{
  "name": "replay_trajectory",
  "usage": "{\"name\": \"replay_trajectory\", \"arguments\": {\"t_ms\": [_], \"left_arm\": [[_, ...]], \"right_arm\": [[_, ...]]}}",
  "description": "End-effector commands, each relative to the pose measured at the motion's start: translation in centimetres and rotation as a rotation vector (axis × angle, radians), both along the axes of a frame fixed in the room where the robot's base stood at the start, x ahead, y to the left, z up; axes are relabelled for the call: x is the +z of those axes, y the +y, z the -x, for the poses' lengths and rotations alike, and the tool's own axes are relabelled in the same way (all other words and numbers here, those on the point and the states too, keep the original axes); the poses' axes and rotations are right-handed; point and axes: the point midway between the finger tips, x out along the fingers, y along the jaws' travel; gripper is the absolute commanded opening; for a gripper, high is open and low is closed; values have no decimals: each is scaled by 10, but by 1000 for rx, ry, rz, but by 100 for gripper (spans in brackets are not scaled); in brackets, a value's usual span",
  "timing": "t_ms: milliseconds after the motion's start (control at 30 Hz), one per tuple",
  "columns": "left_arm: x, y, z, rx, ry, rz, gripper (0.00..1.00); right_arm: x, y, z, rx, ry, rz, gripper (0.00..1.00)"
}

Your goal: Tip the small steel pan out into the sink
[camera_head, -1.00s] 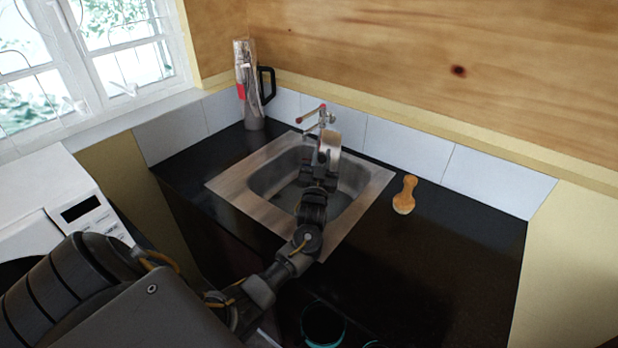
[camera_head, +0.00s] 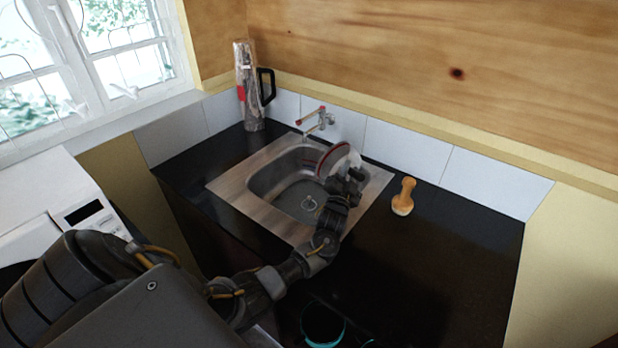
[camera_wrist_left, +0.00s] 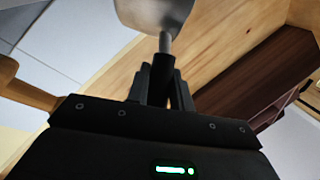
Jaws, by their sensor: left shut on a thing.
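The small steel pan (camera_head: 341,160) is tilted steeply on its side above the right back part of the sink (camera_head: 276,181). Its open side faces left, and a reddish rim line shows. My left gripper (camera_head: 346,182) is shut on its handle, to the lower right of the pan. In the left wrist view, the fingers (camera_wrist_left: 163,80) clasp the thin handle, and the underside of the pan (camera_wrist_left: 155,10) shows at the top edge. The sink floor and drain (camera_head: 309,203) are visible. I cannot make out any contents. My right gripper is not in view.
A tap (camera_head: 317,117) stands behind the sink.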

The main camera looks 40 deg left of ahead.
Motion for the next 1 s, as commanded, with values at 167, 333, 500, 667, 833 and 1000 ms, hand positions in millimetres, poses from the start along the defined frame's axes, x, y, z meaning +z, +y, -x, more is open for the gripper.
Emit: {"name": "replay_trajectory", "arguments": {"t_ms": [167,333,500,667,833,1000], "left_arm": [[-16,-17,-13,-1,84,-122,0],[-32,-33,-25,1,149,-215,0],[-35,-53,-39,0,235,-334,0],[-29,-69,-51,2,322,-455,0],[-39,-81,-60,2,397,-559,0],[-44,-87,-64,3,441,-621,0]], "right_arm": [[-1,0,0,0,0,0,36],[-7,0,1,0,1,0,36],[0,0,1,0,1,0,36],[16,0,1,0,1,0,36],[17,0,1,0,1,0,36],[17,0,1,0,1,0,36]]}}
